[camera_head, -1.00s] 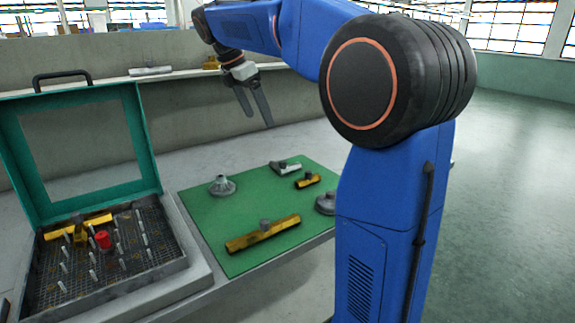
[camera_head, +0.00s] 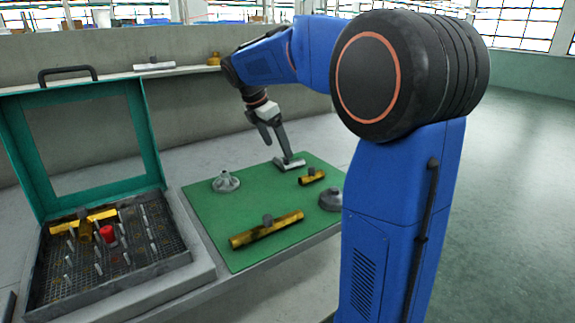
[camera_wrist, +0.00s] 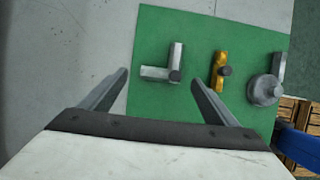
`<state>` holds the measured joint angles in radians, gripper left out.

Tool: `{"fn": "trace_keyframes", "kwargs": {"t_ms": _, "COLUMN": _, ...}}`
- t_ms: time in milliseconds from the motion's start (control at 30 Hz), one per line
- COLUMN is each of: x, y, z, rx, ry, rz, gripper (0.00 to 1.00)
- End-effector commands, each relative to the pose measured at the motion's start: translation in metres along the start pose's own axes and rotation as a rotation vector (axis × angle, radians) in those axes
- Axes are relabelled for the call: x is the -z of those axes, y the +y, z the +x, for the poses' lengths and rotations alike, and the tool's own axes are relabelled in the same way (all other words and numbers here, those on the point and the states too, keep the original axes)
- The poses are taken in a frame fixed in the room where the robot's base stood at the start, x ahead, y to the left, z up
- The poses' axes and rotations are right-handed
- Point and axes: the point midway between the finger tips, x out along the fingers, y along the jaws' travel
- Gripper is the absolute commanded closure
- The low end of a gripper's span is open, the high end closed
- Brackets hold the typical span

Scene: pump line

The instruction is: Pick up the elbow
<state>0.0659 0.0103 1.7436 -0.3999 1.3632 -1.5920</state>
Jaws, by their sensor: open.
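The elbow (camera_head: 291,164) is a light grey L-shaped fitting with a dark round stub, lying at the far edge of the green mat (camera_head: 238,209). It also shows whole in the wrist view (camera_wrist: 174,60), on the mat and ahead of my jaws. My gripper (camera_head: 278,149) is above and close to the elbow in the head view, fingers pointing down. In the wrist view my gripper (camera_wrist: 160,78) has its fingers wide apart, with the elbow between and beyond the tips. Nothing is held. One finger hides part of the elbow in the head view.
A grey cone-shaped flange (camera_head: 226,182) and a long yellow tee (camera_head: 267,229) share the mat. An open green case (camera_head: 154,149) with pegs stands left.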

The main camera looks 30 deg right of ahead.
Motion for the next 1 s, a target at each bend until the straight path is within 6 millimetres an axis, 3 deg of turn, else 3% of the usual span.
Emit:
{"fn": "trace_keyframes", "kwargs": {"t_ms": 300, "x": 0.003, "y": -0.002, "z": 0.04, "rx": 0.001, "ry": 0.0, "rz": -0.001, "gripper": 0.17}}
{"fn": "trace_keyframes", "kwargs": {"t_ms": 600, "x": 0.003, "y": -0.001, "z": 0.043, "rx": 0.0, "ry": 0.001, "rz": 0.0, "gripper": 0.17}}
{"fn": "trace_keyframes", "kwargs": {"t_ms": 667, "x": 0.003, "y": -0.001, "z": 0.043, "rx": 0.0, "ry": 0.001, "rz": 0.0, "gripper": 0.29}}
{"fn": "trace_keyframes", "kwargs": {"t_ms": 800, "x": 0.003, "y": -0.001, "z": 0.043, "rx": 0.0, "ry": 0.001, "rz": 0.0, "gripper": 0.63}}
{"fn": "trace_keyframes", "kwargs": {"t_ms": 1000, "x": 0.003, "y": -0.001, "z": 0.043, "rx": 0.0, "ry": 0.001, "rz": 0.0, "gripper": 0.65}}
